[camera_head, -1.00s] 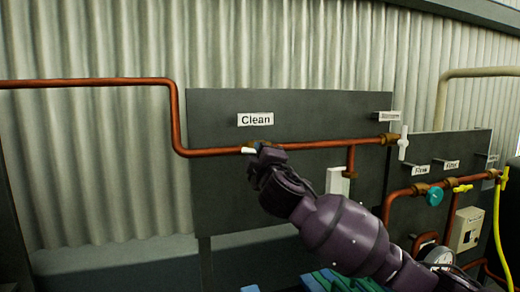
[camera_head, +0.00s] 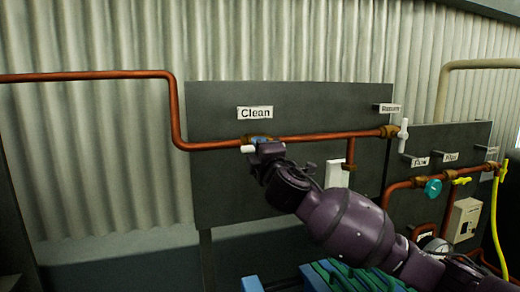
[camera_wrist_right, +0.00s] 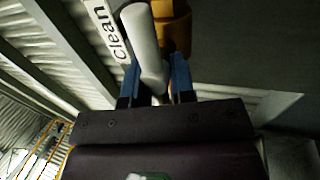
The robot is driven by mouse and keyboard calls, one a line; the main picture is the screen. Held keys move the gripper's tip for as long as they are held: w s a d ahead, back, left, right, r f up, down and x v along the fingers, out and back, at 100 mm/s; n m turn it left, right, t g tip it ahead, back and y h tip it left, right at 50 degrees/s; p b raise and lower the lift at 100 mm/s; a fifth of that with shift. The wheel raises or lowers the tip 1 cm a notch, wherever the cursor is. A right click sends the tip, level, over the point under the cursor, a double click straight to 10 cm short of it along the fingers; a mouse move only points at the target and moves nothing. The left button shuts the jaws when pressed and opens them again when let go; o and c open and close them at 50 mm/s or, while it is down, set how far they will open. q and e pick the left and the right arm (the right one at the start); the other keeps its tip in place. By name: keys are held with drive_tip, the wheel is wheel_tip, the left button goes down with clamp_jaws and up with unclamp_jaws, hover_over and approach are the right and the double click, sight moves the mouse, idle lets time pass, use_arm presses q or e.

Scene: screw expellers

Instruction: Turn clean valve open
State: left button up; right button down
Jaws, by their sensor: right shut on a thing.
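The clean valve has a brass body on the copper pipe under the "Clean" label (camera_head: 255,113). Its white handle (camera_head: 248,149) shows just left of my right gripper (camera_head: 266,149) in the head view. In the right wrist view, the white handle (camera_wrist_right: 143,45) runs down between the two blue fingers of my right gripper (camera_wrist_right: 157,85), which is shut on it. The brass valve body (camera_wrist_right: 173,25) is beside the handle there. The handle's far end and the finger contact are partly hidden in the head view. My left gripper is not in view.
The copper pipe (camera_head: 90,76) runs along the dark panel (camera_head: 225,190). Another white-handled valve (camera_head: 403,135) is at right, with a teal knob (camera_head: 433,188), a yellow handle and a yellow hose (camera_head: 496,225) beyond. A corrugated wall stands behind.

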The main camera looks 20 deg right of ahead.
drive_tip(key=c, duration=1.1)
unclamp_jaws()
drive_tip(key=shift+r, duration=0.45)
drive_tip(key=shift+c, duration=0.2)
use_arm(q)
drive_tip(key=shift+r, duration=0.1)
use_arm(e)
drive_tip(key=shift+o, duration=0.3)
drive_tip(key=shift+f, duration=0.2)
drive_tip(key=shift+s, duration=0.1)
use_arm(q)
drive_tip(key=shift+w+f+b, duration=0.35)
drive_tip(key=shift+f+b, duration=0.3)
drive_tip(key=shift+b, duration=0.5)
use_arm(e)
drive_tip(key=v, duration=1)
drive_tip(key=shift+s, duration=0.4)
drive_tip(key=shift+f, duration=0.1)
